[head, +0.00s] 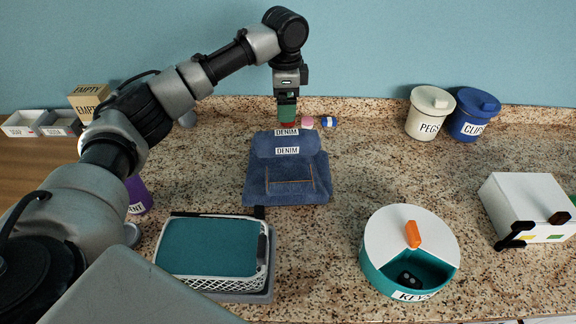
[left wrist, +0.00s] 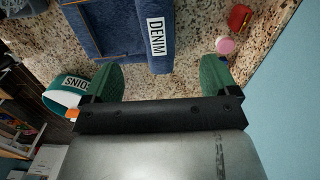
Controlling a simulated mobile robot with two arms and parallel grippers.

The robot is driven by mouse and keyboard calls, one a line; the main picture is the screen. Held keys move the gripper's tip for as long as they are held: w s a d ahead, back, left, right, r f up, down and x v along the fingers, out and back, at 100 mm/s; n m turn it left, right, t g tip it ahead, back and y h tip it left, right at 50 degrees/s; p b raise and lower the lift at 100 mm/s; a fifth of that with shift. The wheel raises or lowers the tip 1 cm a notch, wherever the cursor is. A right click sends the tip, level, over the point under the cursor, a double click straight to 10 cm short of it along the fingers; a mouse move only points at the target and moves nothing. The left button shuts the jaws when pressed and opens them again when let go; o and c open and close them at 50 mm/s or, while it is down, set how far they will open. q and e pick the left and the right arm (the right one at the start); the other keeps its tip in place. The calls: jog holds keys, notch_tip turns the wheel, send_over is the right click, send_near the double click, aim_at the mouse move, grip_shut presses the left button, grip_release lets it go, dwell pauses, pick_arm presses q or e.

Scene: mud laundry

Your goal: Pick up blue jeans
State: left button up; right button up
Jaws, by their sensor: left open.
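The blue jeans (head: 285,190) lie folded on the granite counter in the middle of the head view, with white DENIM labels on the far part. My left gripper (head: 287,112) has green fingers pointing down over the far edge of the jeans. In the left wrist view the two green fingers (left wrist: 160,74) are spread apart with nothing held between them. The jeans (left wrist: 112,32) show just beyond them there, the DENIM label between the fingers' directions. I cannot tell the exact gap between fingertips and cloth. My right gripper is not in view.
A white basket with teal cloth (head: 160,262) stands in front left, and a round teal-and-white container (head: 385,270) in front right. Small pink (head: 307,122) and blue (head: 329,122) items lie beside the gripper. PEGS (head: 425,115) and CLIPS (head: 468,120) tubs stand at back right.

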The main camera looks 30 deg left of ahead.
aim_at(287, 132)
pick_arm(q)
notch_tip(287, 132, down, 4)
jog(key=shift+s+f+p, duration=0.1)
jog(key=shift+f+p, duration=0.05)
jog(key=shift+p, duration=0.3)
jog(key=shift+d+f+p, duration=0.2)
jog(key=shift+f+p, duration=0.6)
jog(key=shift+f, duration=2.25)
jog(key=c, duration=1.6)
jog(key=shift+r, duration=0.1)
grip_shut()
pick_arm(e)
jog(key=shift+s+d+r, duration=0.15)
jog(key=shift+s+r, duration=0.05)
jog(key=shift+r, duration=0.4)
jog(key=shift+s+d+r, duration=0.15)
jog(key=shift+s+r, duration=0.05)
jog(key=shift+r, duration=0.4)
